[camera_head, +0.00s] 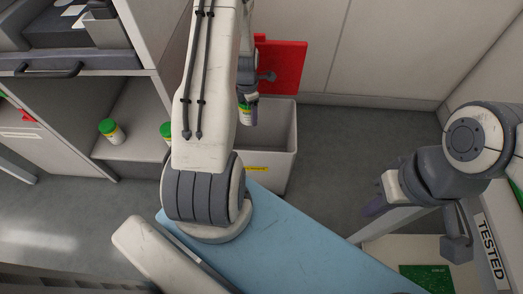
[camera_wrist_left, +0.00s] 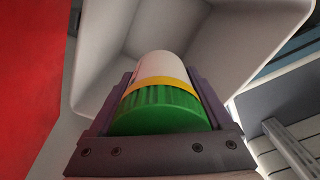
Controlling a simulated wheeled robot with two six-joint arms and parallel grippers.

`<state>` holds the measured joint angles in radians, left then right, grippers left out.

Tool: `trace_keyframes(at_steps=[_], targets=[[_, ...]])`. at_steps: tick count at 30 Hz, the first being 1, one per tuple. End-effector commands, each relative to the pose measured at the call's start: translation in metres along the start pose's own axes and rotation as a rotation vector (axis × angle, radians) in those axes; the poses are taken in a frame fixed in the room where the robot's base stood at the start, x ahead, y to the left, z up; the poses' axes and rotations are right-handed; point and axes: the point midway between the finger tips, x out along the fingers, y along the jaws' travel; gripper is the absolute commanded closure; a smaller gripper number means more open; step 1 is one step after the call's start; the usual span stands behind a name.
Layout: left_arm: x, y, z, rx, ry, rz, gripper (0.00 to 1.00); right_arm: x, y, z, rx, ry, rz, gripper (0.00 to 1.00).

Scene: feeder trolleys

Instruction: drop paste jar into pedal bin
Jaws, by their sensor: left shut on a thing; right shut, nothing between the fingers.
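The paste jar (camera_head: 245,117) is white with a green lid and a yellow band. My left gripper (camera_head: 248,102) is shut on it. In the left wrist view the jar (camera_wrist_left: 162,98) sits between the two fingers, lid towards the camera, with the bin's open inside beyond it. The pedal bin (camera_head: 280,140) is pale grey, with its red lid (camera_head: 285,65) raised at the back. The jar appears over the bin's opening, at its left side; my left arm hides part of the bin. My right gripper (camera_head: 375,208) is shut and empty, well to the right of the bin.
Two more green-lidded jars, one at left (camera_head: 112,131) and one partly hidden by my arm (camera_head: 166,132), stand on a cabinet shelf (camera_head: 130,149). A blue surface (camera_head: 300,235) lies in front of the bin. A green board (camera_head: 427,278) is at bottom right. Floor right of the bin is clear.

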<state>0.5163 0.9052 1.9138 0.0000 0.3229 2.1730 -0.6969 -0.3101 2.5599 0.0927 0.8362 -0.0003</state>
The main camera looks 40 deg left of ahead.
Motion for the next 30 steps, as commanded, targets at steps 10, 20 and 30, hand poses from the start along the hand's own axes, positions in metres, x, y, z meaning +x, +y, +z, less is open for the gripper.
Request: trace_keyframes(at_steps=[10,20,30], targets=[[0.043,0.003,-0.003,-0.005,-0.001,0.001,1.00,0.043,0.003,0.002,0.000,0.000,0.000,1.00],[0.052,0.002,-0.002,-0.002,-0.001,0.002,1.00,0.051,0.004,0.003,0.000,0.000,0.000,1.00],[0.052,0.001,-0.001,-0.001,-0.001,0.001,0.00,0.051,0.004,0.003,0.000,0.000,0.000,1.00]])
